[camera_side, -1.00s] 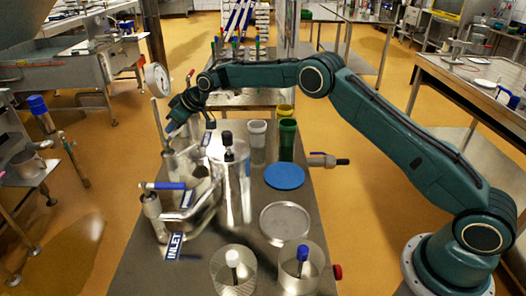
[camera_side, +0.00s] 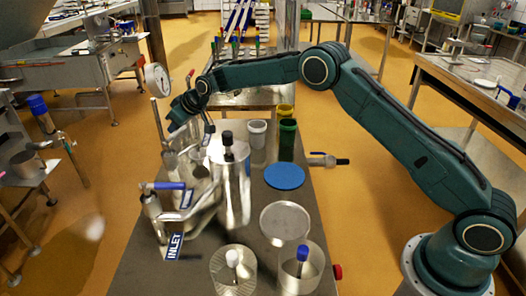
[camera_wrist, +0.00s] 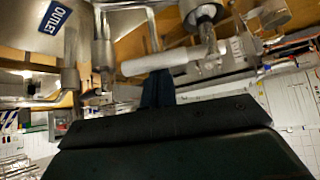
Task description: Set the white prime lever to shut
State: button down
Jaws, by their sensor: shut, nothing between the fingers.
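The white prime lever (camera_wrist: 155,63) lies nearly level across the upper middle of the wrist view, close to a metal fitting (camera_wrist: 202,14). My gripper (camera_wrist: 158,88) is shut and empty, its dark blue fingers just below the lever in that view; I cannot tell whether they touch it. In the side view my gripper (camera_side: 171,127) points down at the far left end of the steel pipework. A pale upright rod (camera_side: 157,120) beside it may be the lever; I cannot be sure.
A blue-handled lever (camera_side: 168,186) and an INLET label (camera_side: 174,246) are on the near pipework. A steel vessel (camera_side: 232,190) stands right of it, and a round gauge (camera_side: 157,78) rises behind. The wrist view shows an OUTLET label (camera_wrist: 56,17). Cups and a blue disc (camera_side: 284,176) stand further right.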

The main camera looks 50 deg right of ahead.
aim_at(180, 133)
jog(key=s+m+h, duration=0.1)
jog(key=m, duration=0.1)
jog(key=s+m+h, duration=0.2)
jog(key=m+h, duration=0.1)
jog(key=shift+d+f+m+t, duration=0.15)
jog(key=shift+d+m+t, duration=0.05)
jog(key=shift+m+t, duration=0.1)
jog(key=shift+s+a+m+g+h, duration=0.2)
jog(key=shift+s+m+h, duration=0.35)
jog(key=shift+m, duration=0.25)
jog(key=shift+s+a+m+g+h, duration=0.2)
jog(key=shift+s+m+h, duration=0.4)
jog(key=shift+m, duration=0.2)
jog(key=shift+s+a+m+g+h, duration=0.1)
jog(key=shift+s+m+g+h, duration=0.1)
jog(key=shift+s+m+h, duration=0.5)
jog(key=shift+a, duration=0.15)
jog(key=shift+a, duration=0.1)
